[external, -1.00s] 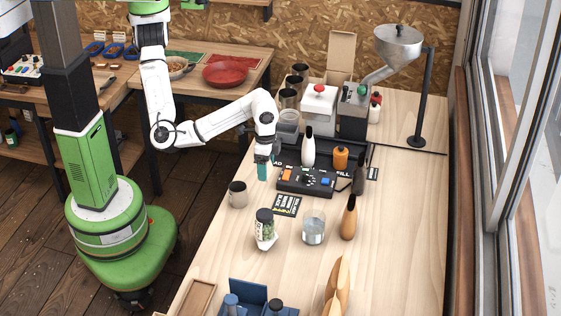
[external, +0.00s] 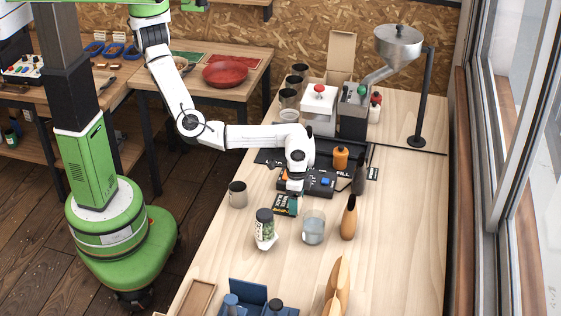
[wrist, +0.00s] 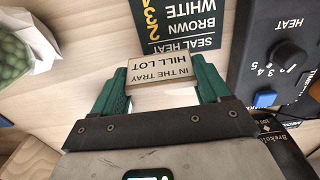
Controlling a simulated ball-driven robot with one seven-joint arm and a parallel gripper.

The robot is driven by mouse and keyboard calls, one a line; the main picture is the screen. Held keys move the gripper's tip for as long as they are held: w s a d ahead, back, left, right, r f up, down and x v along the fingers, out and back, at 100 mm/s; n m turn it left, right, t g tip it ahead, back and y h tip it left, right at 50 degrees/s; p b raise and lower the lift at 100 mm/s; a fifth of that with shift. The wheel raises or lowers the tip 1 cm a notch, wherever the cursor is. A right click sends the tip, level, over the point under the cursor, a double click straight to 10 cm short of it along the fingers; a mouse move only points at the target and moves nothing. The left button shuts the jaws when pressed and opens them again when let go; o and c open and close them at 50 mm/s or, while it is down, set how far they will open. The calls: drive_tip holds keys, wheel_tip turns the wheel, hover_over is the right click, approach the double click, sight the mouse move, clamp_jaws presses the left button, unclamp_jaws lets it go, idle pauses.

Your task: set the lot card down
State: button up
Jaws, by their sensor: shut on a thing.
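My gripper (external: 289,206) points down at the pale wooden bench. In the external view the fingers hide most of the card. I cannot tell whether its lower edge touches anything. The dark seal heat sign (wrist: 190,22) lies just beyond the card.
The black heat box (wrist: 280,60) with dial and blue button is close on the right. Bare bench lies between.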

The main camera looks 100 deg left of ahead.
drive_tip(key=shift+f, duration=1)
drive_tip(key=shift+f, duration=0.1)
drive_tip(key=o, duration=1)
wheel_tip(320, 180, up, 12)
drive_tip(key=shift+r+b, duration=0.15)
drive_tip(key=shift+b, duration=0.55)
